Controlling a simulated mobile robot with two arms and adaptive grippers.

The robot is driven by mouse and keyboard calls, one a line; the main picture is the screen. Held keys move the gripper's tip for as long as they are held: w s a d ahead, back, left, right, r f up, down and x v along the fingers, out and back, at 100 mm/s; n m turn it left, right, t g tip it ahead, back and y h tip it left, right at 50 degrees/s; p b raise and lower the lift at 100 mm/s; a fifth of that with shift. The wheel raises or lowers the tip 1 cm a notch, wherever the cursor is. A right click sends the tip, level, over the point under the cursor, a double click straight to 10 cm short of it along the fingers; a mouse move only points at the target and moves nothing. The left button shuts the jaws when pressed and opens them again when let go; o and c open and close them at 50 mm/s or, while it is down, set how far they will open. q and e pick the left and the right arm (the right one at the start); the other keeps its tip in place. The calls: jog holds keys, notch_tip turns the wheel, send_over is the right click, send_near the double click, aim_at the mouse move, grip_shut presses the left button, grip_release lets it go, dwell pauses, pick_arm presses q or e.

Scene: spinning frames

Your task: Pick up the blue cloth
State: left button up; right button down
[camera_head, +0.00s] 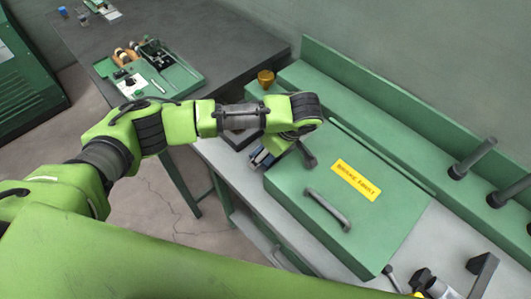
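My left arm reaches in from the left, and its wrist hangs over the near left edge of the green box. My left gripper (278,148) points down beside the box, mostly hidden under the wrist. My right gripper is not in view.
The green box (377,215) with a handle and yellow label sits on the grey workbench (228,171). A brass-coloured cup (265,78) stands behind the wrist. Dark posts rise at the right. A dark table (190,30) at the back holds a green tool tray (178,78).

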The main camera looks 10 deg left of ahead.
pick_arm(q)
jog(key=c, duration=1.1)
notch_tip(320, 180, up, 10)
jog(key=b, duration=0.1)
